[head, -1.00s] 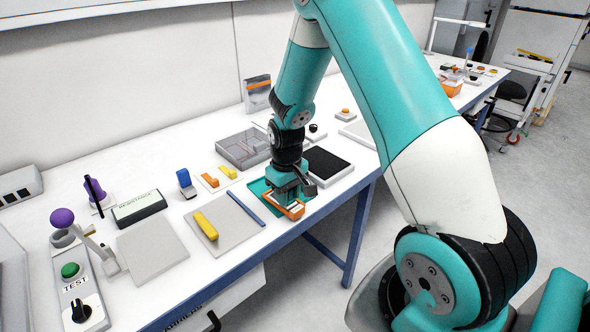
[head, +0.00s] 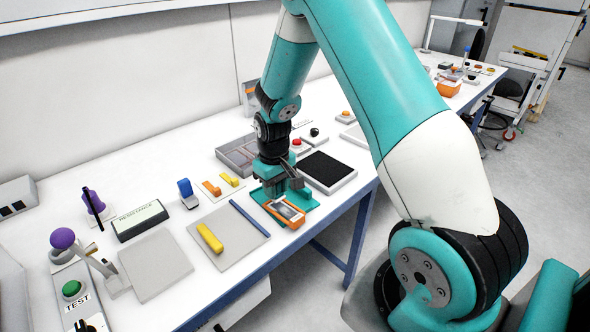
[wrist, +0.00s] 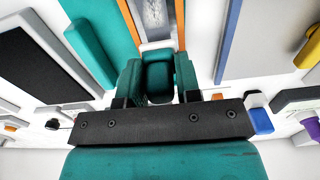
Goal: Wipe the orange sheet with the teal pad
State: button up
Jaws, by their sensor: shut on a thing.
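The orange-framed sheet (head: 287,212), with a grey glossy middle, lies on a teal tray (head: 309,204) near the front edge of the bench. My gripper (head: 272,190) is low over the back left part of the tray, behind the sheet. In the wrist view my gripper (wrist: 159,82) is shut on the teal pad (wrist: 159,78), a dark teal block between the fingers. The pad's underside is hidden, so I cannot tell whether it touches anything.
A blue rod (head: 249,218) and a yellow block (head: 210,238) lie on a grey plate left of the tray. A black-topped plate (head: 327,169) is to its right. A grey divided box (head: 237,155) stands behind my gripper. The bench's front edge is close to the tray.

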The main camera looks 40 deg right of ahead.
jog(key=shift+w+a+r+p, duration=0.15)
jog(key=shift+r+p, duration=0.15)
jog(key=shift+r, duration=0.2)
notch_tip(320, 180, up, 4)
jog(key=p, duration=0.3)
jog(key=shift+r, duration=0.2)
jog(key=shift+f, duration=0.1)
